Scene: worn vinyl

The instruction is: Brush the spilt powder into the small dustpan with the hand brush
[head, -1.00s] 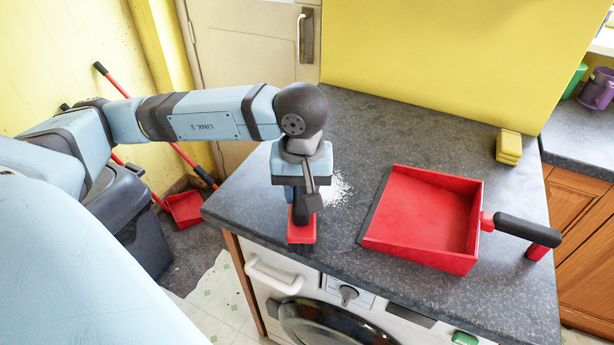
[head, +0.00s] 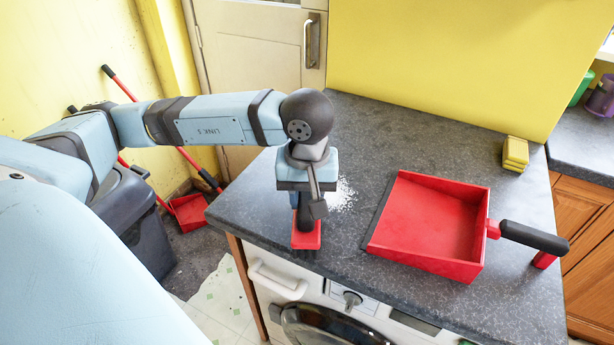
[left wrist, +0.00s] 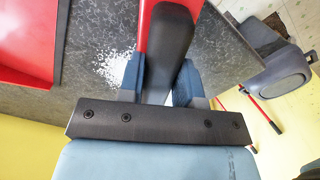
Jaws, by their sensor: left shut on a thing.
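The hand brush (head: 306,237) has a red head and a black handle. My left gripper (head: 303,203) is shut on its handle, which also shows between the fingers in the left wrist view (left wrist: 168,50). The red head is low at the counter's front edge; whether the bristles touch is unclear. The spilt white powder (head: 344,195) lies on the counter just right of the gripper, partly hidden behind it; it also shows in the left wrist view (left wrist: 108,65). The red dustpan (head: 430,215) lies right of the powder, its open lip facing left. My right gripper is not in view.
The grey counter (head: 380,125) is clear behind the powder and dustpan. A yellow sponge (head: 515,153) sits at the back right. A washing machine (head: 340,300) stands below the front edge. A dark bin (head: 135,225) and a red long-handled dustpan (head: 188,212) are on the floor left.

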